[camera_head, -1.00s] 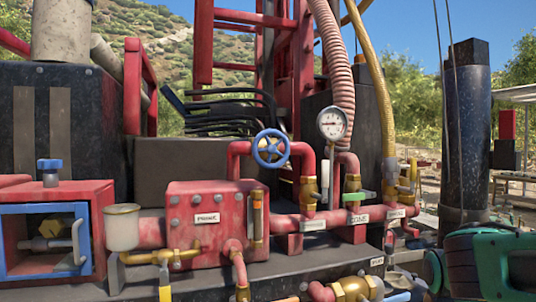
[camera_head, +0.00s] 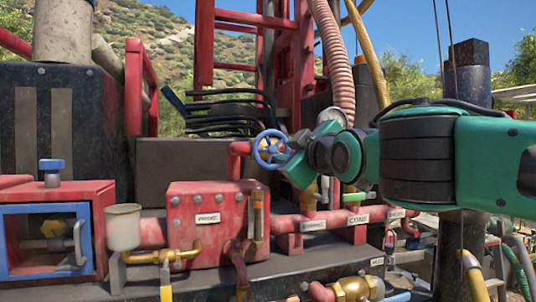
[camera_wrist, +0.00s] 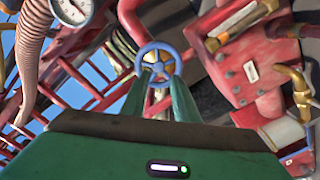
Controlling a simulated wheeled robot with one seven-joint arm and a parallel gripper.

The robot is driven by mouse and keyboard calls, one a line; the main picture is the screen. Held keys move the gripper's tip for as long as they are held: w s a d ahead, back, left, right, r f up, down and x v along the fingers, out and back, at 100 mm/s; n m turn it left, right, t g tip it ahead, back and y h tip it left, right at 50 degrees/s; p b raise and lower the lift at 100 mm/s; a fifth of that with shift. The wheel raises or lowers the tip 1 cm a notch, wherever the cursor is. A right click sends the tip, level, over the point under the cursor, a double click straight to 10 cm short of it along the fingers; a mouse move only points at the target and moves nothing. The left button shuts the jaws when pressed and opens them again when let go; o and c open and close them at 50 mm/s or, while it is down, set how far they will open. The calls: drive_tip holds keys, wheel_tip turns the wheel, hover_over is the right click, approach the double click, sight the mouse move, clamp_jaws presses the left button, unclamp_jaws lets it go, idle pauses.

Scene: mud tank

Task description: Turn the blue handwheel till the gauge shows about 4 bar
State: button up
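The blue handwheel (camera_head: 264,147) sits on a red pipe above the red pump block, its right part covered by my gripper (camera_head: 284,155). In the wrist view the handwheel (camera_wrist: 140,53) lies straight ahead. My gripper (camera_wrist: 158,76) shows two green fingers spread apart, their tips overlapping the lower part of the wheel in the picture. I cannot tell whether they touch it. The round white gauge (camera_head: 332,115) is mostly hidden behind my arm in the head view. In the wrist view the gauge (camera_wrist: 72,10) is cut by the top edge, and I cannot read its value.
The red pump block (camera_head: 190,222) stands below and left of the wheel. A ribbed hose (camera_head: 333,50) hangs near the gauge. Brass valves and labelled red pipes (camera_head: 320,222) lie below my arm. A blue-framed box (camera_head: 50,205) is at the left.

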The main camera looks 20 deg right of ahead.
sight(272, 149)
drive_tip(key=w, duration=1)
drive_tip(key=shift+w+a+r, duration=0.1)
drive_tip(key=shift+w+r, duration=0.05)
drive_tip(key=shift+w, duration=0.25)
clamp_jaws()
drive_tip(key=shift+a, duration=0.1)
